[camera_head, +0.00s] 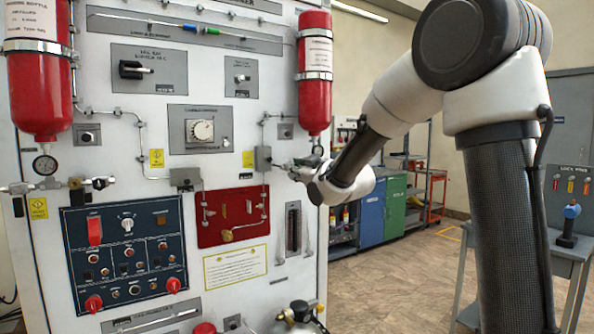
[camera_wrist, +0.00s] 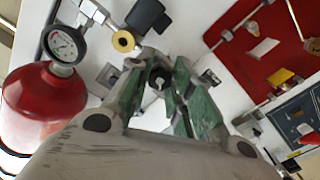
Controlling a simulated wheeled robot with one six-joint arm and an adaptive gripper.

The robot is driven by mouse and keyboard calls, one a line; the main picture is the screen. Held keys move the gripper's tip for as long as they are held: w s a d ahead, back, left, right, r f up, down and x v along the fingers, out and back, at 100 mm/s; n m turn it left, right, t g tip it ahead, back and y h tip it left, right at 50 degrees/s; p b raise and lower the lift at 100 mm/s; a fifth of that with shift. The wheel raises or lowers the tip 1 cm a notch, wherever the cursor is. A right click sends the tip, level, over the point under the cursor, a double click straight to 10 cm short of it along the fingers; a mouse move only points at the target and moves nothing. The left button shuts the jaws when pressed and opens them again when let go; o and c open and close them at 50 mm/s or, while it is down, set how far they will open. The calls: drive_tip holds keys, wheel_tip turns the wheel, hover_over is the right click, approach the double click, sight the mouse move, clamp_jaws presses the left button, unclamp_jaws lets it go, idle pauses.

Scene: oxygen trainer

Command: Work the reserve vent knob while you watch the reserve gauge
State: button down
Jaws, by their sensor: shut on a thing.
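My gripper (camera_head: 302,167) is at the right side of the white trainer panel, just below the right red bottle. In the wrist view its green-padded fingers (camera_wrist: 160,78) close around a small fitting, which I take to be the reserve vent knob. The fingers hide most of it. The reserve gauge (camera_wrist: 66,45), a round white dial with a black rim, sits at the neck of the red bottle (camera_wrist: 42,98) in the wrist view. Its needle is too small to read surely. The right bottle (camera_head: 314,90) shows upright in the head view.
The left red bottle (camera_head: 38,75) has its own gauge (camera_head: 45,165). A dark-blue switch panel (camera_head: 128,250) and a red valve panel (camera_head: 233,215) are on the trainer face. Beside the held fitting are a brass ring (camera_wrist: 123,41) and a black part (camera_wrist: 147,15).

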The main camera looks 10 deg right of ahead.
drive_tip(key=shift+f+m, duration=0.15)
drive_tip(key=shift+m, duration=1.8)
drive_tip(key=shift+f+m, duration=0.15)
drive_tip(key=shift+m, duration=1.8)
drive_tip(key=c, duration=1.3)
unclamp_jaws()
drive_tip(key=shift+o, duration=0.3)
drive_tip(key=shift+r, duration=0.15)
drive_tip(key=shift+s, duration=0.1)
drive_tip(key=v, duration=1.2)
